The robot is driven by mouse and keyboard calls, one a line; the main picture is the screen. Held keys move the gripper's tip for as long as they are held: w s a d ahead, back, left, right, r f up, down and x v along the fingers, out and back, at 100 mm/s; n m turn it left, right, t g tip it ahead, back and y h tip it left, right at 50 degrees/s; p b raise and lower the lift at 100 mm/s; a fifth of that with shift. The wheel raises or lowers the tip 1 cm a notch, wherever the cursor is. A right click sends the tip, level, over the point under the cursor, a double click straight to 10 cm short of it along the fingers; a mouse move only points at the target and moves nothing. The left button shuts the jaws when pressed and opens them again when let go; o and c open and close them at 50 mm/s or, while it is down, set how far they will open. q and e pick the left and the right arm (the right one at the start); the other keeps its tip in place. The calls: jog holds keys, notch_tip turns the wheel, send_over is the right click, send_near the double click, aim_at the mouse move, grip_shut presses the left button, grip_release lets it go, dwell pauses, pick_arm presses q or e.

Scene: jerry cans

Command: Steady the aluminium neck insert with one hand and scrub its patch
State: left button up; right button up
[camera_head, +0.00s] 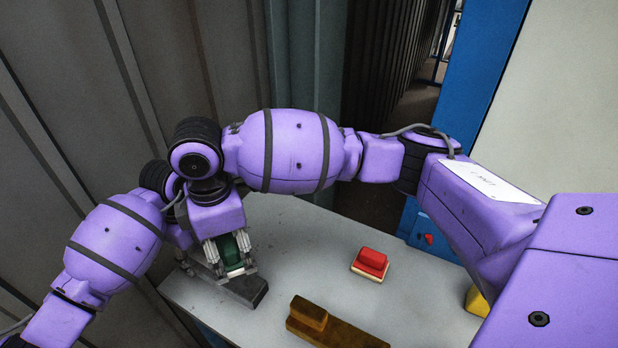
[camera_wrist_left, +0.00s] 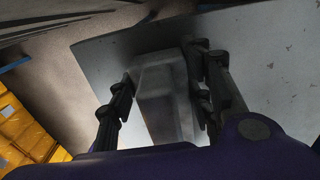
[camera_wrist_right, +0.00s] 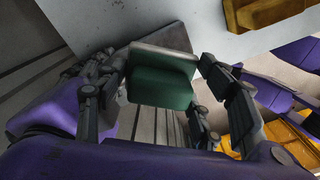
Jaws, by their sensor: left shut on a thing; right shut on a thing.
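The aluminium neck insert (camera_head: 247,289) is a dull grey bar at the left end of the grey bench. My left gripper (camera_head: 192,264) is shut on it; the left wrist view shows the insert (camera_wrist_left: 165,95) between the fingers. My right gripper (camera_head: 230,255) is shut on a green scrubber with a pale face (camera_wrist_right: 163,85), just above the insert and close beside my left gripper. I cannot tell whether scrubber and insert touch. The patch is not discernible; my right gripper covers part of the insert.
A red block with a cream base (camera_head: 370,264) stands mid-bench. A brown wooden piece with a raised block (camera_head: 340,331) lies at the front. A yellow object (camera_head: 477,301) is at the right. Corrugated grey wall (camera_head: 110,100) stands close behind the bench's left end. Bench between them is clear.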

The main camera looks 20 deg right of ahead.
dwell(0.3)
send_over(252, 287)
jog(key=w+a, duration=0.2)
jog(key=w, duration=0.1)
jog(key=shift+w+a+f, duration=0.1)
jog(key=shift+a+f, duration=0.05)
jog(key=shift+f, duration=2.9)
jog(key=shift+f, duration=0.7)
jog(key=shift+s+d, duration=0.6)
jog(key=shift+s, duration=0.2)
jog(key=shift+s+d, duration=0.55)
jog(key=shift+s, duration=0.25)
jog(key=shift+f, duration=0.1)
jog(key=shift+w+a, duration=0.1)
jog(key=shift+w, duration=0.05)
jog(key=shift+w+a+f, duration=0.1)
jog(key=shift+w+a, duration=0.4)
jog(key=shift+w, duration=0.2)
jog(key=shift+w+a, duration=0.45)
jog(key=shift+w, duration=0.2)
jog(key=shift+s+d, duration=0.55)
jog(key=shift+s, duration=0.2)
jog(key=shift+s+d, duration=0.55)
jog(key=shift+s, duration=0.2)
